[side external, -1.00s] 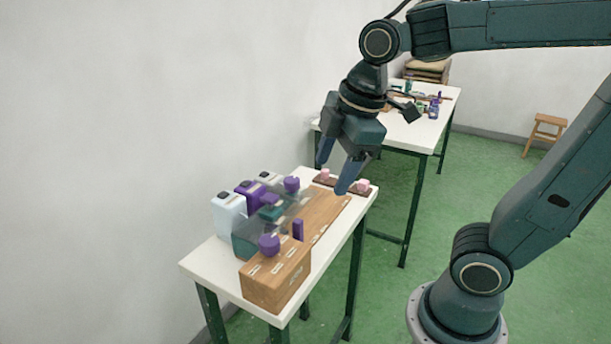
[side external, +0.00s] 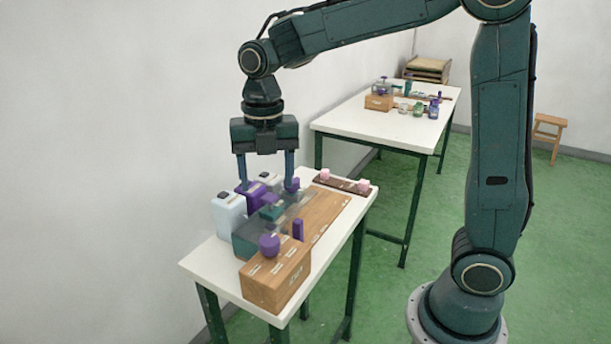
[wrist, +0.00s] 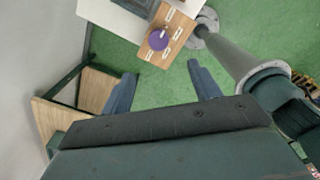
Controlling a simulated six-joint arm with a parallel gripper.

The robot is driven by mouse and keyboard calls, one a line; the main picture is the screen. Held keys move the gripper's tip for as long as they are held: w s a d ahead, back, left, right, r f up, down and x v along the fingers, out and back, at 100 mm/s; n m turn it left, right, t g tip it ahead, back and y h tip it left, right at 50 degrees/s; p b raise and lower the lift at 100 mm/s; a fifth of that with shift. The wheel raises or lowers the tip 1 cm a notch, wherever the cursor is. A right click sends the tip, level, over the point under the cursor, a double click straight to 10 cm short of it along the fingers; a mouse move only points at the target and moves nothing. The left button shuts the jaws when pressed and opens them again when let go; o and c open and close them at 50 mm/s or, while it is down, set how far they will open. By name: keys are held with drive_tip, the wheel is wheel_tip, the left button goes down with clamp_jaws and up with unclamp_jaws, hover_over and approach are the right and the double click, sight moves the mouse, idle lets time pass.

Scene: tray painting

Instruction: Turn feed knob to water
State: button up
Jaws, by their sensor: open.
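A round purple knob (side external: 268,243) sits on the near end of a wooden box (side external: 275,275) with small pale labels. An upright purple lever (side external: 298,229) stands beside it. Another purple knob (side external: 293,183) is farther back, by my right finger. I cannot read the labels or tell which is the feed knob. My gripper (side external: 267,187) is open and points down above the containers at the back of the bench, apart from the near knob. In the wrist view, a purple knob (wrist: 157,40) on a labelled wooden block shows beyond my open fingers (wrist: 163,70).
A white container (side external: 229,215) and a purple container (side external: 247,194) stand along the wall side. A clear cover lies over a teal part (side external: 271,209). Pink pieces (side external: 363,186) sit on a dark strip at the bench's far end. A second white table (side external: 350,120) stands behind.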

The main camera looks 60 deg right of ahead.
sight(269, 240)
drive_tip(key=shift+w+f+n, duration=0.15)
drive_tip(key=shift+w+n, duration=0.1)
drive_tip(key=shift+n, duration=0.15)
drive_tip(key=shift+f, duration=0.15)
drive_tip(key=shift+f, duration=6.8)
drive_tip(key=c, duration=1)
